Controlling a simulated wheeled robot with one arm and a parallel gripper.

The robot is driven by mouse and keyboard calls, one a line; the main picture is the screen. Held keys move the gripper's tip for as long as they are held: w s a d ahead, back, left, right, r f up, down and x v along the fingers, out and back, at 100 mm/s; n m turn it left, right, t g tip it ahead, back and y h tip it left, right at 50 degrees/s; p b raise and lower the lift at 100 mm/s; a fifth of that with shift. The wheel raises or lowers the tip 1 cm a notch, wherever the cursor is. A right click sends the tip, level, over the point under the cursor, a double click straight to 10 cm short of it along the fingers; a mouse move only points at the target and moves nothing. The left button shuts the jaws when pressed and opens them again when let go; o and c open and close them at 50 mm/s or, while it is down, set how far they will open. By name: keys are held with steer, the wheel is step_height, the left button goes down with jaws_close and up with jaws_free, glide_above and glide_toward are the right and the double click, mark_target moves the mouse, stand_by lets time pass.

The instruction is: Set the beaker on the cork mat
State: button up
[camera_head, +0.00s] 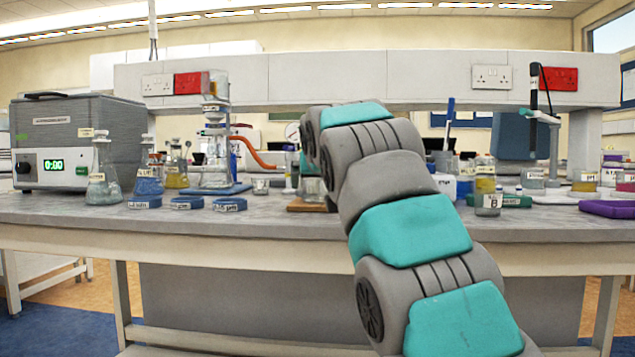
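The cork mat (300,206) is a flat brown piece on the bench, left of my forearm, which hides its right part. A small clear glass vessel (313,187), probably the beaker, shows at the mat, just below the end of my arm. I cannot tell whether it rests on the mat or is held over it. My gripper (311,168) is mostly hidden behind my own arm links, and its fingers cannot be made out. Another small clear glass (261,186) stands on the bench to the left of the mat.
The bench's front strip is clear.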

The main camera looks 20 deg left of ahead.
steer(key=v, duration=1.2)
steer(key=shift+r, duration=0.15)
stand_by(0.3)
